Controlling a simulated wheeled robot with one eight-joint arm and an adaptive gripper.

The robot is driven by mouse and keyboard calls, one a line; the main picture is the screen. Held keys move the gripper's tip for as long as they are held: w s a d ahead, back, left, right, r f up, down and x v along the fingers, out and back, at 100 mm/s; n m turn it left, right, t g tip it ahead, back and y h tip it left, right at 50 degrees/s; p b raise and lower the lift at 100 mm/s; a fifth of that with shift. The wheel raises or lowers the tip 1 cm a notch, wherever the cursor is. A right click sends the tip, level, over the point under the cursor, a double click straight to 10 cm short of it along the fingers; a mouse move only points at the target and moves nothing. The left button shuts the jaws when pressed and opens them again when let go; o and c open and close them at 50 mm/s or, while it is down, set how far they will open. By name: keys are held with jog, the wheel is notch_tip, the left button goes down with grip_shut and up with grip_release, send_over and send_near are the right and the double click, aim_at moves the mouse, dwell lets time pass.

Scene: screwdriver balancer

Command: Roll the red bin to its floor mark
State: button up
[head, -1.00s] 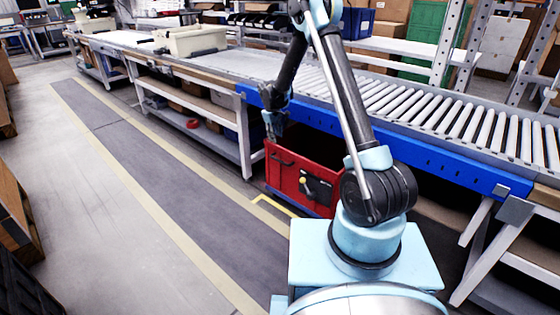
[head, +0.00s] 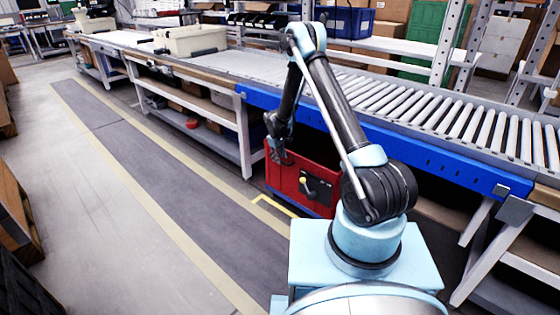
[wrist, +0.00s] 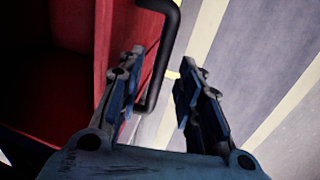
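The red bin (head: 283,182) stands on the floor partly under the roller conveyor. A yellow floor mark (head: 268,201) shows as a corner line just in front of it. My gripper (head: 282,160) is at the upper left of the bin's front. In the wrist view, my gripper (wrist: 158,85) is open, with a finger on each side. The bin's black handle (wrist: 164,50) passes between the fingers, nearer the left one. I cannot tell whether a finger touches it. The red bin wall (wrist: 108,30) lies to the left. In the head view my gripper hides the handle.
The roller conveyor (head: 440,110) with its blue side rail (head: 430,157) runs above and behind the bin. A white-framed shelf (head: 215,140) stands left of it. The grey floor lane (head: 150,170) with yellow borders is clear.

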jog(key=shift+w+f, duration=0.1)
jog(key=shift+f, duration=0.7)
grip_shut()
